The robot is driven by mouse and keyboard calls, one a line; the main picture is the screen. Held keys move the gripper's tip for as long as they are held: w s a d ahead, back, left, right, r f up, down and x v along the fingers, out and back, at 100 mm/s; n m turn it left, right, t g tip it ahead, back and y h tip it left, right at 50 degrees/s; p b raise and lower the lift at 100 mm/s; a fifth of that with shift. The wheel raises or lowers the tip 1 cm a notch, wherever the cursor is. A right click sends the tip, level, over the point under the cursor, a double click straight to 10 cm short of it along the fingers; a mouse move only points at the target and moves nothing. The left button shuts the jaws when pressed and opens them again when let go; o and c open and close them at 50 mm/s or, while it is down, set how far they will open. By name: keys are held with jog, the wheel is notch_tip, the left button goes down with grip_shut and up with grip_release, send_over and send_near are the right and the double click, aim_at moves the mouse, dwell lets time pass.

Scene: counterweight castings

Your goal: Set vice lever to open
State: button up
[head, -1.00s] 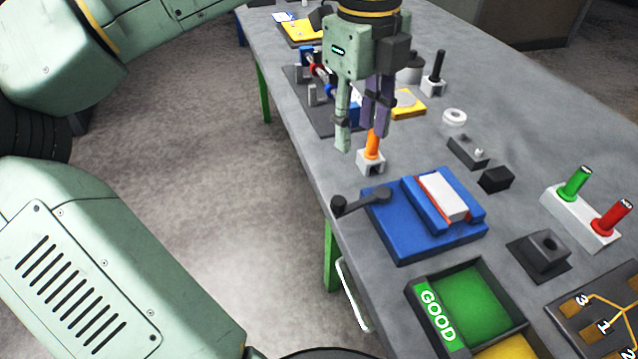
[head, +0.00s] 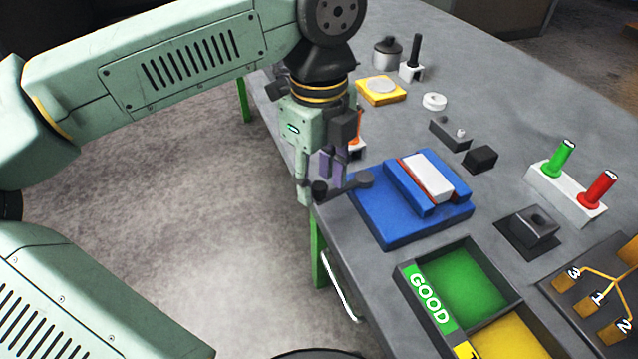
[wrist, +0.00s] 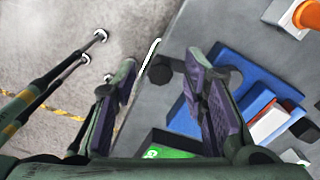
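The blue vice (head: 385,222) sits on the bench with a white block (head: 428,178) between its jaws. Its dark lever (head: 345,185) points left from a round pivot, and its knob end reaches the bench's left edge. My gripper (head: 315,190) is open and points down at the knob end. In the wrist view, the knob (wrist: 160,70) appears between the two spread fingers of my gripper (wrist: 160,78), and the right finger covers part of the lever arm. I cannot tell whether either finger touches the lever.
A green GOOD tray (head: 465,285) stands in front of the vice. An orange-handled tool (head: 357,130) stands behind my gripper, partly hidden. A black block (head: 480,159), a green and red handle stand (head: 566,195) and a dark socket block (head: 535,228) are to the right. Open floor lies left.

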jog(key=shift+f, duration=0.1)
jog(key=shift+c, duration=0.3)
grip_shut()
dwell(0.6)
